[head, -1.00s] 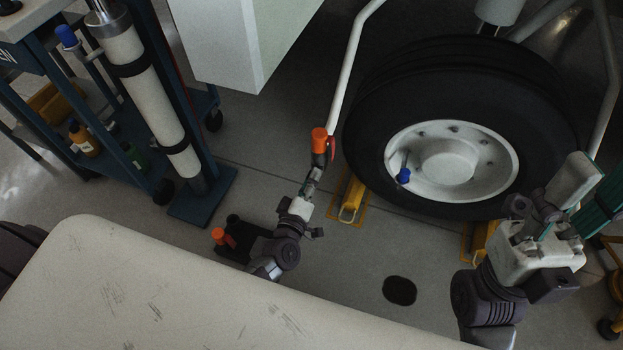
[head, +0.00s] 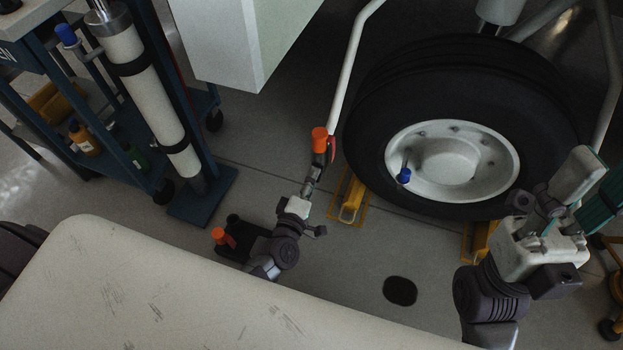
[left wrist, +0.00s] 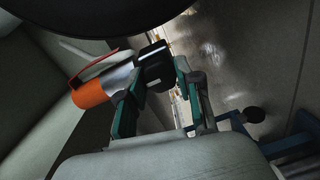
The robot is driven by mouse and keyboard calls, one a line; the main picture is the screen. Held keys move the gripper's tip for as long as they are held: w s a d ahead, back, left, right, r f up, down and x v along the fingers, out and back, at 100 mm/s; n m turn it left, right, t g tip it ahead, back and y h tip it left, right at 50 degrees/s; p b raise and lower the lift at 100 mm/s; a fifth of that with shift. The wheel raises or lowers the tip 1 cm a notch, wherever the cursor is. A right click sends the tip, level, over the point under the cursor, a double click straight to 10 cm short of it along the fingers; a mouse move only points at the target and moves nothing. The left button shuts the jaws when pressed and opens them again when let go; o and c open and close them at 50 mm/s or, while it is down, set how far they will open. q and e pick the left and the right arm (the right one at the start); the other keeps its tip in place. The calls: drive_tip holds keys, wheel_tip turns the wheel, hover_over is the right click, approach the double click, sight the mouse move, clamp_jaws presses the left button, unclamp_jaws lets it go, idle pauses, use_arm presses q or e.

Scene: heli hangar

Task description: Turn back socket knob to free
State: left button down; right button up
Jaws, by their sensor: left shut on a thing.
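An orange-capped socket (head: 320,139) with a red lever sits at the lower end of a white pipe in the head view. In the left wrist view its orange cap (left wrist: 92,93), silver collar and red lever show at the left. My left gripper (head: 314,180) reaches up to it from below. In the left wrist view the green fingers of my left gripper (left wrist: 155,88) are on either side of a dark knob (left wrist: 153,66) beside the silver collar, shut on it. My right gripper (head: 590,190) is at the right, away from the socket; its fingertips are not clear.
A large wheel (head: 372,140) stands right of the socket, with yellow chocks (head: 352,200) at its foot. A blue cart (head: 110,150) with bottles stands at the left. A white box (head: 235,45) hangs above. A dark fitting with an orange cap (head: 218,234) lies beside my left wrist.

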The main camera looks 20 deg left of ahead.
use_arm(q)
drive_tip(key=c, duration=0.8)
unclamp_jaws()
drive_tip(key=shift+o, duration=0.2)
drive_tip(key=shift+s, duration=0.1)
drive_tip(key=s, duration=1.2)
drive_tip(key=shift+a+r, duration=0.25)
drive_tip(key=shift+r, duration=0.1)
drive_tip(key=shift+w, duration=0.1)
